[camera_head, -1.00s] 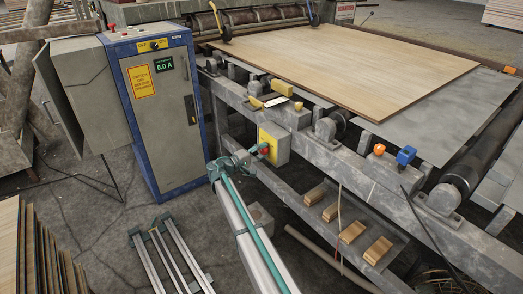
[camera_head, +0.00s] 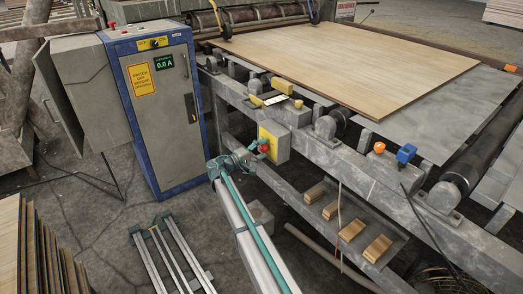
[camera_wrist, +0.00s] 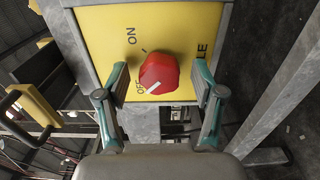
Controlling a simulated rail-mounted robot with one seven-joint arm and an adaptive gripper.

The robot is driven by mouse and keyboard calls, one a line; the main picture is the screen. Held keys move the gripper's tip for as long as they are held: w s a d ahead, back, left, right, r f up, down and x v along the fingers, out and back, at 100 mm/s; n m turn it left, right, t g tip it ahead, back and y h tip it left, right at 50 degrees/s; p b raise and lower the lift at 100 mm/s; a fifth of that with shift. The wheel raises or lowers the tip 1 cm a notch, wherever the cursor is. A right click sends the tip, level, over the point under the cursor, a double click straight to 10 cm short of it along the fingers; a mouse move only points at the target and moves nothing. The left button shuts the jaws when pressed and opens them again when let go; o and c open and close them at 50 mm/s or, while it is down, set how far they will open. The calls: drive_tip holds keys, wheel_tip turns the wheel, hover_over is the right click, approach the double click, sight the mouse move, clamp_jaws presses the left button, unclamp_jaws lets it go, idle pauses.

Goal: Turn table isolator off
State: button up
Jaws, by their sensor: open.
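A red rotary knob (camera_wrist: 159,73) sits on the yellow isolator plate (camera_wrist: 187,20), whose black lettering reads ON, OFF and a partly hidden word ending in LE. The white line on the knob points towards OFF. In the head view, the yellow isolator box (camera_head: 281,135) hangs on the side of the table frame, with its red knob (camera_head: 264,148) facing my gripper (camera_head: 252,157). My gripper (camera_wrist: 159,79) is open, one teal-backed finger on each side of the knob in the wrist view. The fingers look apart from the knob.
A blue-and-grey control cabinet (camera_head: 165,105) with its own OFF/ON switch (camera_head: 155,43) stands left of my arm. The roller table's grey frame (camera_head: 345,165) runs behind the isolator. A shelf with several wooden blocks (camera_head: 351,230) lies below right. A metal rail stand (camera_head: 172,255) is on the floor.

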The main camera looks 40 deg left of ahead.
drive_tip(key=v, duration=1.2)
